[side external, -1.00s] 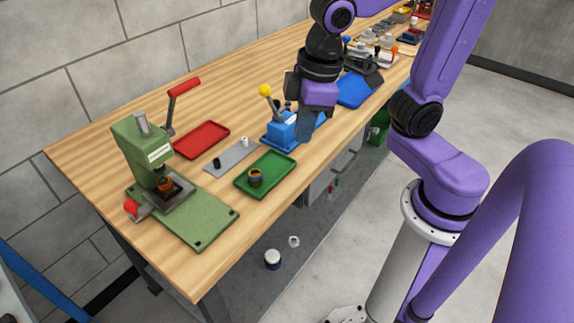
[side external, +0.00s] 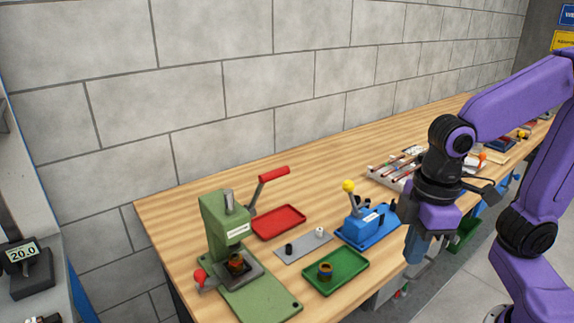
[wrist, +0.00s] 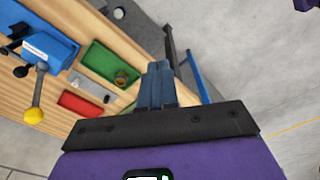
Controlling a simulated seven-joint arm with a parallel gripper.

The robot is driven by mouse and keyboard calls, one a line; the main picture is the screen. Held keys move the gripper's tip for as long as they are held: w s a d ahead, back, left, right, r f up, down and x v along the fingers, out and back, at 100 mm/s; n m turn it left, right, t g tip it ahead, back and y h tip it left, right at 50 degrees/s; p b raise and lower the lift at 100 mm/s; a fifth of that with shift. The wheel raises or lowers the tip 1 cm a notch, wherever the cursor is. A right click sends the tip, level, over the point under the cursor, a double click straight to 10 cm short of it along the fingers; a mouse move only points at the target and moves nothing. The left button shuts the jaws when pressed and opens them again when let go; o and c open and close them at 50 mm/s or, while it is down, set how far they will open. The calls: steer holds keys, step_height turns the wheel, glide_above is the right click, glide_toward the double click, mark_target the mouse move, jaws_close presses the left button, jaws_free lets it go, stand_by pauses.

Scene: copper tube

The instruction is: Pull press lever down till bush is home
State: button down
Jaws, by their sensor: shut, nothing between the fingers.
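The green press (side external: 228,228) stands at the left end of the bench. Its lever with a red grip (side external: 274,174) is raised and slants up to the right. A copper-brown part (side external: 237,264) sits in the press under the ram; I cannot tell whether it is the bush or how deep it sits. My gripper (side external: 414,248) hangs at the bench's front edge, right of the green tray and well apart from the press. In the wrist view my gripper (wrist: 158,72) has its fingers together with nothing between them.
A green tray (side external: 350,281) holds a dark ring-shaped part (side external: 325,271). A red tray (side external: 279,222), a grey plate (side external: 303,245) with small pegs and a blue device with a yellow knob (side external: 364,225) stand nearby. A red knob (side external: 200,276) juts from the press's left.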

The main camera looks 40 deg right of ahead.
steer(key=w+a+r+m+t, duration=0.1)
steer(key=w+a+r+m, duration=0.25)
steer(key=w+r, duration=0.35)
steer(key=w+a+r+m, duration=0.2)
steer(key=w+a+r, duration=0.3)
steer(key=w, duration=0.4)
step_height(320, 180, up, 11)
steer(key=m, duration=0.6)
glide_above(278, 171)
steer(key=w, duration=0.1)
steer(key=shift+t, duration=0.4)
steer(key=shift+f, duration=6.5)
steer(key=shift+s+f+t, duration=0.2)
steer(key=shift+s+t, duration=0.1)
steer(key=shift+s, duration=0.15)
